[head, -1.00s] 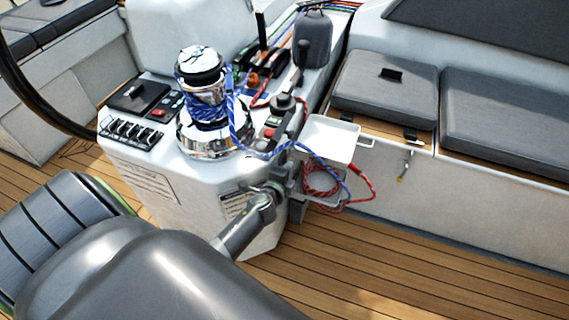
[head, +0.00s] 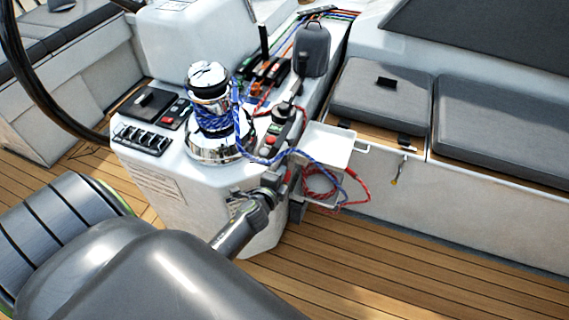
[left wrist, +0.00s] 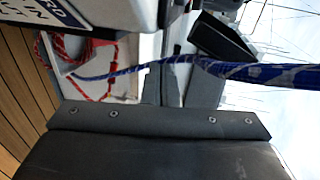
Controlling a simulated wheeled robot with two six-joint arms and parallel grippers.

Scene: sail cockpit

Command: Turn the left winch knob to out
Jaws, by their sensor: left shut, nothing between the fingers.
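The chrome winch (head: 215,148), wrapped with blue rope, stands on the white console. A dark round knob-like part (head: 283,112) rises to its right, near a red button; I cannot tell whether it is the winch knob or which way it points. My left gripper (head: 284,184) is shut and empty at the console's right front side, below the winch and beside the white tray. In the left wrist view, a dark label with white letters (left wrist: 65,14), including "IN", shows at the top left. Contact between gripper and console cannot be told. My right gripper is out of view.
A white tray (head: 328,146) juts out beside my left gripper, with coiled red rope (head: 318,184) under it. The blue rope (left wrist: 225,68) crosses close in front of the left wrist camera. A row of switches (head: 140,138) is at the console's left. Wooden deck (head: 400,250) lies clear at right.

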